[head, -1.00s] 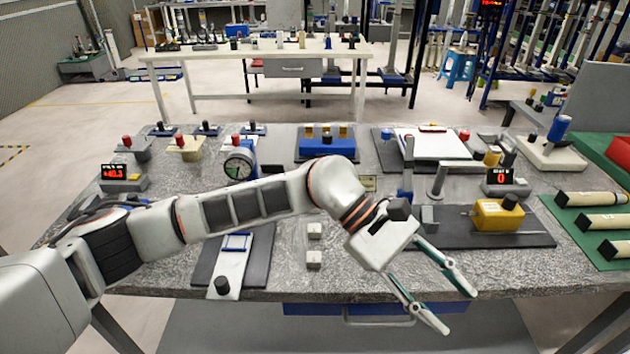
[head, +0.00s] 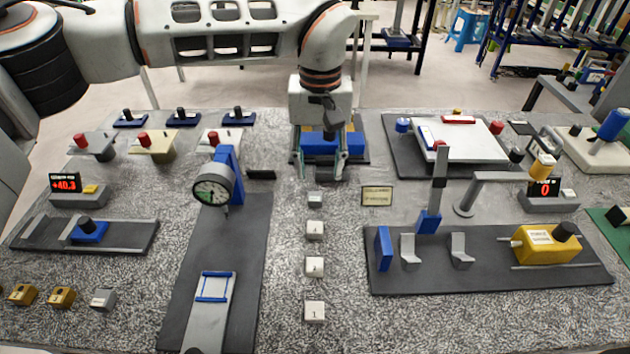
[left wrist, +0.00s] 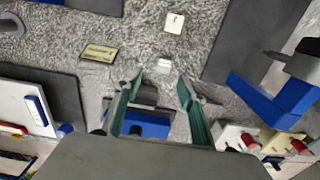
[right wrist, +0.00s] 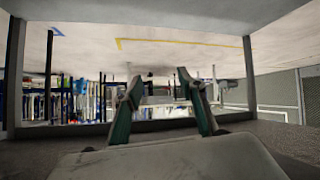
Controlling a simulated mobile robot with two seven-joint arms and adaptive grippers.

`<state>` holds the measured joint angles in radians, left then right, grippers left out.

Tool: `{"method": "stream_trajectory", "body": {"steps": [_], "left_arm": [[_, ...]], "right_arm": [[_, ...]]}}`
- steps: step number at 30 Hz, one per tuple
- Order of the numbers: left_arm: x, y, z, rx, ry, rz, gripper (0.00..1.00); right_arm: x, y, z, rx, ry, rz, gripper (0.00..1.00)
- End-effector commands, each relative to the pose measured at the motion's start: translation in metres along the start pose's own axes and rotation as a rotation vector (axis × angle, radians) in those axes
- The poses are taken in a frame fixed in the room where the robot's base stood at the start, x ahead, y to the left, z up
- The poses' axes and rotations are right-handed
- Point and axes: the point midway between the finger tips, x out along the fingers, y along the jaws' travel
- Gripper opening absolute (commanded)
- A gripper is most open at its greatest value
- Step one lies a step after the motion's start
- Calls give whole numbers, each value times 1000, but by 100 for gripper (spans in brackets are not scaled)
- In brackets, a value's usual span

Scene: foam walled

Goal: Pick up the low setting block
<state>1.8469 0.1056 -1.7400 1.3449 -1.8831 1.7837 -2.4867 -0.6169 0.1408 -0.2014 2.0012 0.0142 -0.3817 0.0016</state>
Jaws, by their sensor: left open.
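Several small pale setting blocks stand in a column down the middle of the table. The farthest one (head: 315,200) is nearest my left gripper, and others sit in front of it (head: 314,231), (head: 314,267), (head: 314,312). I cannot tell which is the low one; the nearest seems marked 1. My left gripper (head: 321,178) is open and points down just behind the farthest block, before a blue fixture (head: 318,143). In the left wrist view, its fingers (left wrist: 158,80) are apart, with a block (left wrist: 163,65) just beyond the tips. My right gripper (right wrist: 157,82) shows open and empty.
A dial gauge (head: 211,191) on a blue post stands left of the blocks. A small sign plate (head: 377,196) and a dark mat (head: 480,277) with a yellow vise-like unit (head: 546,243) lie to the right. Speckled table around the block column is clear.

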Motion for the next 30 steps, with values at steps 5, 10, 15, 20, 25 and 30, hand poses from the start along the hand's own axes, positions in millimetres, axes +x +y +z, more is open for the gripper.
{"method": "stream_trajectory", "body": {"steps": [5,10,15,20,25,30], "left_arm": [[13,-1,0,0,-1,-3,40],[29,-2,-1,0,-1,-1,40],[52,-8,-2,-1,-3,0,40],[72,-9,-2,0,-2,-1,40],[78,-8,-3,-1,0,-1,40],[77,-8,-3,0,1,-1,38]], "right_arm": [[-6,-6,15,4,-25,-8,40],[-8,-11,24,5,-42,-16,40],[-6,-10,21,4,-37,-15,40],[-5,-8,16,3,-27,-12,40],[-3,-6,11,1,-18,-8,40],[-3,-4,10,1,-16,-5,40]]}}
